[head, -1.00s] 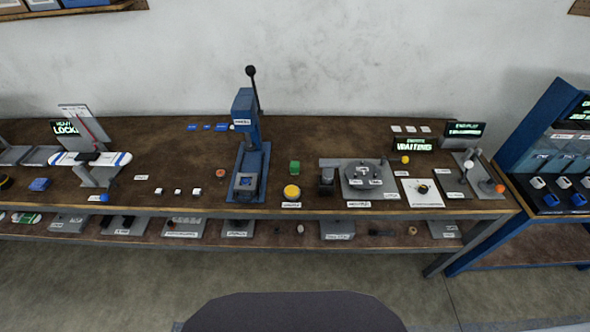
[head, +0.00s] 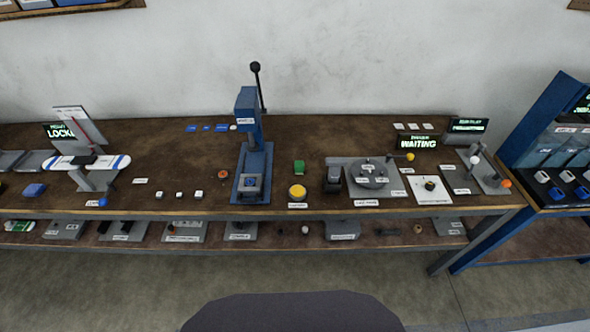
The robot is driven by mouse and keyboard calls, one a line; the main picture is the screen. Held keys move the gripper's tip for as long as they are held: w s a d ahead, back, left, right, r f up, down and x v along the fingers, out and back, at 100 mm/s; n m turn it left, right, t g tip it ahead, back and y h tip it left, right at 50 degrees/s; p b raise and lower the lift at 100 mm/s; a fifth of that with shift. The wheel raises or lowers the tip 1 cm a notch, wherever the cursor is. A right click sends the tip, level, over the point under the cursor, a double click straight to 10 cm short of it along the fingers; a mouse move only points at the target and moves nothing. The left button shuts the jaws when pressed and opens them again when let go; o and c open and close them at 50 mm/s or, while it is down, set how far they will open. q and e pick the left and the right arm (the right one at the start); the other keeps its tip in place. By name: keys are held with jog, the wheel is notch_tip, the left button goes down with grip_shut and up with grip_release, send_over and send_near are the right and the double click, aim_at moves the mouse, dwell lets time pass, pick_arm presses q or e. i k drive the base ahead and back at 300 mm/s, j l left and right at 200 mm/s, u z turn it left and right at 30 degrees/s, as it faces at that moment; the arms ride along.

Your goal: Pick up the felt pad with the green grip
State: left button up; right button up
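A small green block (head: 299,167) stands on the brown workbench (head: 330,140), right of the blue press (head: 252,150) and behind a yellow round button (head: 297,192). It is the only plain green item on the bench top and looks like the green grip. Any felt under it is too small to make out. Neither of my grippers is in view, and nothing touches the green block.
A grey round fixture (head: 370,178) and a dark block (head: 333,180) stand right of the green block. An orange-red knob (head: 223,174) lies left of the press. A lower shelf (head: 275,236) holds several parts.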

aim_at(299, 165)
jog(key=i+j+z, duration=0.1)
jog(key=j, duration=0.8)
jog(key=i+j+z, duration=0.1)
jog(key=j, duration=0.85)
